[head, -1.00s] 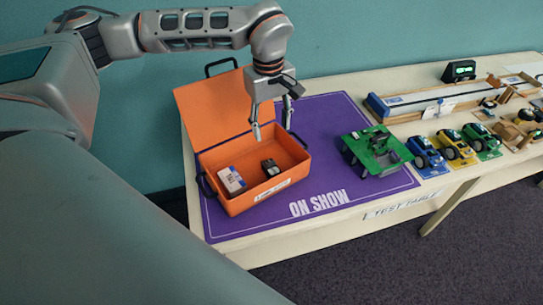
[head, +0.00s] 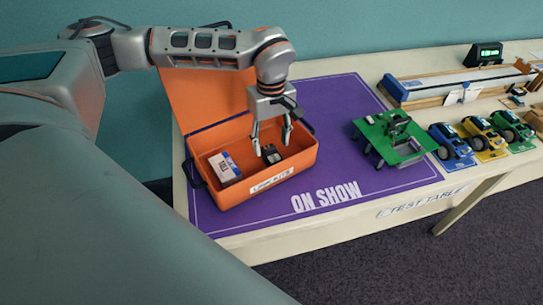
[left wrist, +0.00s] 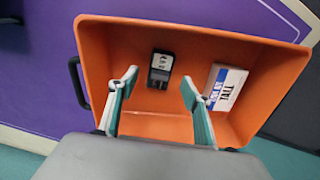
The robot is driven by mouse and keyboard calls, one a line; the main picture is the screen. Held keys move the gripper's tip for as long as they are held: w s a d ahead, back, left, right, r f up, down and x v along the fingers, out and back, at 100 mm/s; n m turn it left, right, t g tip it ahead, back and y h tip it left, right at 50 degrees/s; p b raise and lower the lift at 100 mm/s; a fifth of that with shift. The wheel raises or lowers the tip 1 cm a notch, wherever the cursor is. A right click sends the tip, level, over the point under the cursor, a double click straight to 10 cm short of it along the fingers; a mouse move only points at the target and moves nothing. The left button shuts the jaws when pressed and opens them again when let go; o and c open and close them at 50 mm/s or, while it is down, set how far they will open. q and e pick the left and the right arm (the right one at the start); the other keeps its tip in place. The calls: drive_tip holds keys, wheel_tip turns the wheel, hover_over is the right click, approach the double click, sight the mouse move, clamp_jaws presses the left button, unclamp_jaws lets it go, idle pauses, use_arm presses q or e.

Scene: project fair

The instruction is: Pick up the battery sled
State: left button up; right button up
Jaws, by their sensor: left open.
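The battery sled appears to be the small black block with a pale label (head: 271,154) inside the open orange case (head: 235,197). It lies on the case floor and also shows in the left wrist view (left wrist: 160,69), between and beyond the fingertips. My left gripper (head: 272,148) points down over the case, open and empty, with its fingers close above the black block. In the left wrist view the two fingers (left wrist: 159,80) are spread apart with nothing between them. My right gripper is not in view.
A white and blue box (head: 224,167) lies in the case left of the black block. The case's raised lid (head: 205,97) stands behind. On the purple mat (head: 335,115), a green model (head: 392,140) stands to the right. Several toy cars stand farther right.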

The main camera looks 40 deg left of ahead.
sight(271, 148)
use_arm(q)
wheel_tip(271, 148, down, 4)
drive_tip(key=shift+f+b, duration=0.15)
drive_tip(key=shift+b, duration=0.15)
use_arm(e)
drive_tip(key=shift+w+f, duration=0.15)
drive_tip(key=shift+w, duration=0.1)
use_arm(q)
drive_tip(key=c, duration=1.1)
drive_tip(key=shift+c, duration=0.2)
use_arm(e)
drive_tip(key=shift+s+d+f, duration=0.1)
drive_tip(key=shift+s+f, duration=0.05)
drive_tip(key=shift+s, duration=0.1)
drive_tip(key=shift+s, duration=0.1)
use_arm(q)
drive_tip(key=shift+r, duration=0.25)
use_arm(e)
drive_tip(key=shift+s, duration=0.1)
use_arm(q)
wheel_tip(271, 148, up, 20)
drive_tip(key=p, duration=0.3)
drive_tip(key=shift+f, duration=0.15)
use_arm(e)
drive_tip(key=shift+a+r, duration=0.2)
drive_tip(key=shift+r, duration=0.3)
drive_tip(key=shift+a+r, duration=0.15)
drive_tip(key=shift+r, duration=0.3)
